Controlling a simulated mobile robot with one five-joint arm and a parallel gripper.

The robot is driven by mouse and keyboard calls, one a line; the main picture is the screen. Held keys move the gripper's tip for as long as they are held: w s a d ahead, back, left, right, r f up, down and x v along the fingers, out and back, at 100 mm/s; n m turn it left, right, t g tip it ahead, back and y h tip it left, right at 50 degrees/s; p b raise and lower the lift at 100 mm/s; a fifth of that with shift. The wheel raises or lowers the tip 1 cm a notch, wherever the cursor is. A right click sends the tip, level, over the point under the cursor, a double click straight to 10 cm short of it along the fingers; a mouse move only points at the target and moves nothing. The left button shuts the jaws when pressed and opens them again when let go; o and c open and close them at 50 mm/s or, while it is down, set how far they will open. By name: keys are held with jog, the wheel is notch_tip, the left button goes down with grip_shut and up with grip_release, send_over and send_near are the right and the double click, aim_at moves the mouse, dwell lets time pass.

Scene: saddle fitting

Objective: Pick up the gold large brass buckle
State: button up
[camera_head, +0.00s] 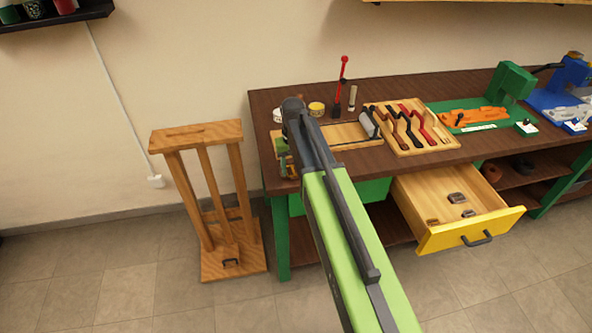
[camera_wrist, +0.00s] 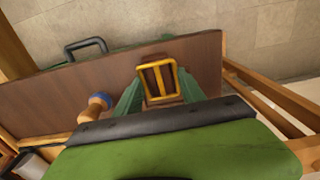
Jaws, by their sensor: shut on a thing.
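The gold large brass buckle (camera_wrist: 158,79) is a rectangular frame with a centre bar, seen in the wrist view. My gripper (camera_wrist: 157,88) has its green fingers on either side of the buckle and is shut on it. The buckle appears held above the dark brown bench top (camera_wrist: 185,60), near its edge; the gap below cannot be judged. In the head view, my gripper (camera_head: 287,163) hangs at the left end of the bench, and the buckle cannot be made out clearly there.
A wooden stand (camera_head: 196,134) stands left of the bench. A yellow-fronted drawer (camera_head: 470,232) is open, with several small dark buckles inside. A tool board (camera_head: 411,130) lies on the bench, with green and blue devices farther right. A wooden-handled tool (camera_wrist: 93,107) lies left of my gripper.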

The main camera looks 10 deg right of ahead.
aim_at(293, 170)
jog(key=shift+r+p, duration=0.55)
jog(key=shift+r, duration=0.05)
notch_tip(293, 170, up, 4)
jog(key=p, duration=0.4)
jog(key=s+d+r+p, duration=0.5)
jog(key=s+d, duration=0.1)
jog(key=s, duration=0.4)
jog(key=shift+r+p, duration=0.35)
